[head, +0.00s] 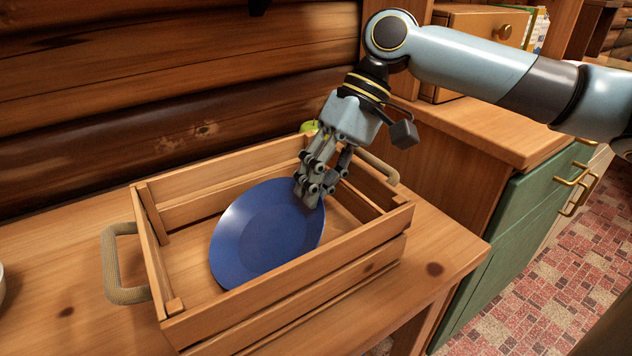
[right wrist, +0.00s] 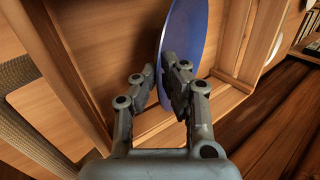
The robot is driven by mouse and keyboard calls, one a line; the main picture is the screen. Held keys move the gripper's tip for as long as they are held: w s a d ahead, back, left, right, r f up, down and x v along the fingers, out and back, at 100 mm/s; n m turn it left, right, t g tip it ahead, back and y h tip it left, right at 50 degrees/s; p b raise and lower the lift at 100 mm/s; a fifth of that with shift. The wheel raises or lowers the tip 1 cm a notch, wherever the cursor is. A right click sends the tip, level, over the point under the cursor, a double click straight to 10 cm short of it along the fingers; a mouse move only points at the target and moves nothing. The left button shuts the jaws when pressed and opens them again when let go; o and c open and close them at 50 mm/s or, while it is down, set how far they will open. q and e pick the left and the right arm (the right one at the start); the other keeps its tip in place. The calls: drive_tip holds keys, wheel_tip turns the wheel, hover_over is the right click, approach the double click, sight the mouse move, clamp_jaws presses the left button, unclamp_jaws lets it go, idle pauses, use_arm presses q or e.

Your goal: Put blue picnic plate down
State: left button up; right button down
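The blue picnic plate (head: 262,235) is tilted inside the wooden crate (head: 290,300), its face turned up and toward the head camera. Its lower edge is near the crate floor; I cannot tell whether it touches. My right gripper (head: 309,192) reaches down into the crate at the plate's upper right edge. In the right wrist view, the plate (right wrist: 186,35) shows nearly edge-on, with its rim between the two fingers (right wrist: 160,70), which are closed on it. The fingers hide part of the rim. My left gripper is not in view.
The crate stands on a wooden table (head: 60,300) and has rope handles (head: 125,265) at its ends. A green-fronted cabinet (head: 520,230) stands to the right. A white dish (head: 1,284) shows at the left edge.

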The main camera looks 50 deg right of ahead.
drive_tip(key=c, duration=1.5)
unclamp_jaws()
drive_tip(key=p+v, duration=0.7)
drive_tip(key=v, duration=0.5)
drive_tip(key=shift+r, duration=0.1)
